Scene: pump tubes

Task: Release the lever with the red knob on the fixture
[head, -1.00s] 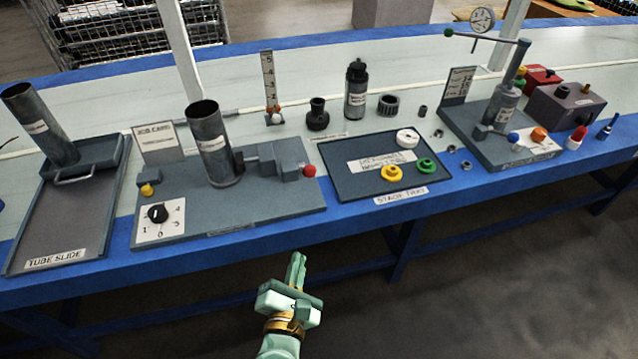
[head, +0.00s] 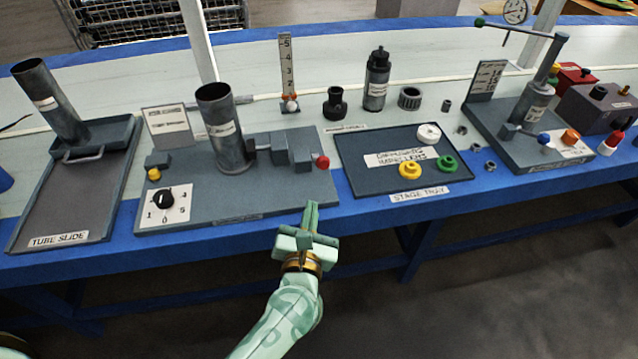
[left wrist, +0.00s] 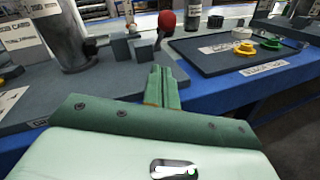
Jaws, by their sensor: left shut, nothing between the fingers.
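The lever's red knob (head: 322,162) sticks out at the right end of the grey clamp block on the fixture (head: 270,200). A dark upright tube (head: 222,130) stands on the fixture, left of the clamp. My left gripper (head: 311,206) is shut and empty, at the bench's front edge, below and apart from the knob. In the left wrist view the red knob (left wrist: 167,20) stands beyond the shut fingers (left wrist: 162,72), on a short dark stem. My right gripper is not in view.
The stage tray (head: 375,190) with yellow, green and white caps lies right of the fixture. A dial knob (head: 163,199) is at its left front. The tube slide (head: 75,200) stands far left. The air before the blue bench edge is clear.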

